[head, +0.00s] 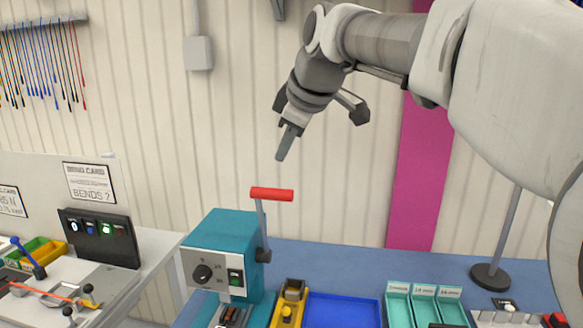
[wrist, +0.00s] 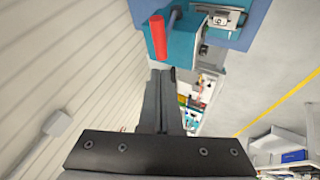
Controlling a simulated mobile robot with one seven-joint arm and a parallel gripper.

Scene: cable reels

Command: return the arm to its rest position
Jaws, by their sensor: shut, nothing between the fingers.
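My arm reaches in from the upper right in the head view. My gripper (head: 282,156) is shut and empty, pointing down above the red lever handle (head: 272,194) of the teal machine (head: 222,244), with a gap between them. In the wrist view my gripper (wrist: 162,75) shows as two dark fingers closed together. The red handle (wrist: 158,37) shows just beyond the fingertips there, and the teal machine (wrist: 185,50) is beside it.
A blue tray (head: 343,310), a yellow tool (head: 288,304) and teal bins (head: 424,296) sit on the blue bench (head: 340,262). A lamp stand (head: 491,276) is at right. A white bench (head: 150,245) is at left. The air before the wall is clear.

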